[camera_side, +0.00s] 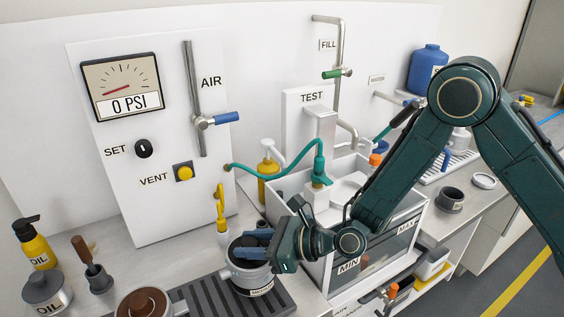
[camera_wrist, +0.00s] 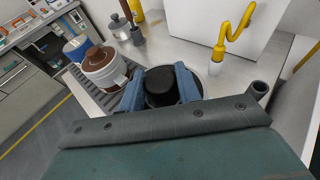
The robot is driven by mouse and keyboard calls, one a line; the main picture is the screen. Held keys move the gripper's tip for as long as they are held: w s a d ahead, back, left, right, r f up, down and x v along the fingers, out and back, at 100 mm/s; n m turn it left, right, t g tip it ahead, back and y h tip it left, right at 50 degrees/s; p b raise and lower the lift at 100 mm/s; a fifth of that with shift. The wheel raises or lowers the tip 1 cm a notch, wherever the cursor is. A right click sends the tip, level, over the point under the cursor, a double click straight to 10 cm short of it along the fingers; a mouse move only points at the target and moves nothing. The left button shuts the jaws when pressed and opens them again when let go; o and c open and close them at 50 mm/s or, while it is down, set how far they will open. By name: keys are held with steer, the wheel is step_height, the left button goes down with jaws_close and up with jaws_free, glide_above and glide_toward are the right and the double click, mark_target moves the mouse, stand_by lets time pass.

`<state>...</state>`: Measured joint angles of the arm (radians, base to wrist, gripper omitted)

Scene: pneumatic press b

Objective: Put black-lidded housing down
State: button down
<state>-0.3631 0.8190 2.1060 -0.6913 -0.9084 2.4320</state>
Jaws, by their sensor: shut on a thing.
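The black-lidded housing is a grey metal pot (camera_side: 246,276) with a dark top. It stands upright over the right end of the dark slatted rack (camera_side: 196,297) in the side view. I cannot tell whether its base touches the slats. My gripper (camera_side: 256,243) comes in from the right and is shut on its top. In the wrist view the blue fingers of my gripper (camera_wrist: 160,86) lie on either side of the round black lid (camera_wrist: 160,92). The lower body is mostly hidden there.
A brown-lidded housing (camera_side: 146,302) stands on the rack's left. An oil pot (camera_side: 45,290) and a yellow oil bottle (camera_side: 36,246) are farther left. A yellow hose tool (camera_side: 221,208) stands just behind my gripper. The water tank (camera_side: 370,255) with MIN and MAX marks is close on the right.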

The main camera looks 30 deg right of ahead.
steer(key=shift+f, duration=1.7)
steer(key=shift+f, duration=0.1)
steer(key=c, duration=1)
jaws_free()
steer(key=shift+f, duration=0.1)
steer(key=v, duration=1.2)
steer(key=shift+r, duration=0.3)
